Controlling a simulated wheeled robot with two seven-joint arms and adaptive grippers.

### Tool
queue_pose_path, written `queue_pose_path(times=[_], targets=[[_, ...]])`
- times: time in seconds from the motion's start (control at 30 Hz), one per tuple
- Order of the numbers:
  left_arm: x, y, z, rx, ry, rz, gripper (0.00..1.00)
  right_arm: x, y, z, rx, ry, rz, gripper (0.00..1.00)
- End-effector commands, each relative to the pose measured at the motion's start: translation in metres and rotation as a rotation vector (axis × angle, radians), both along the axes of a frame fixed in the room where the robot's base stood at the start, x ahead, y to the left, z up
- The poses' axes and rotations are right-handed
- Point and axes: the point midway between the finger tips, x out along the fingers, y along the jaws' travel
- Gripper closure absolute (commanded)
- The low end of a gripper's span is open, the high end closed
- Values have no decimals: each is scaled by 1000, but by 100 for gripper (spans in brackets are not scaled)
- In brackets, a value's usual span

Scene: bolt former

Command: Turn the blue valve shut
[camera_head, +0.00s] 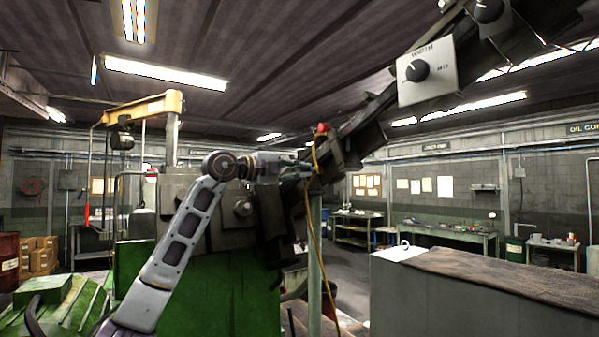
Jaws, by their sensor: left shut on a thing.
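My left arm comes up from the lower left and reaches right in front of the green and grey machine. My left gripper (301,171) is shut at the upper end of a pale upright pipe (315,260). A small bluish piece, which looks like the blue valve (311,169), shows at its fingertips. The fingers cover most of it, so I cannot tell how far it is turned. My right gripper is not in view.
The machine (205,290) stands close behind my arm. A yellow cord (309,215) hangs beside the pipe. A dark sloping rail with a width knob panel (427,72) rises to the upper right. A grey cabinet (415,300) stands at the lower right.

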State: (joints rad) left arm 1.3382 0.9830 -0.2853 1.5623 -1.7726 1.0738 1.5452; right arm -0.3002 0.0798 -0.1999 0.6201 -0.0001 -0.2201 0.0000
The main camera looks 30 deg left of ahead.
Motion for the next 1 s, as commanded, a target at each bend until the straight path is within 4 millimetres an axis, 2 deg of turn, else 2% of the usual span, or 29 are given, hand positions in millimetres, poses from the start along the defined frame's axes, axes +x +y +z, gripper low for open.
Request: queue_pose_path(times=[0.03,0.17,0.2,0.67,1.0], targets=[[0,1,0,-2,1,1,87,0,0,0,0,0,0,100],[0,1,0,-1,0,1,71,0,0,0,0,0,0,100],[0,1,0,-1,0,1,70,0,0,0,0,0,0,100],[-3,2,0,0,1,1,70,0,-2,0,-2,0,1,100],[-27,13,-1,2,2,3,70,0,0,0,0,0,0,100]])
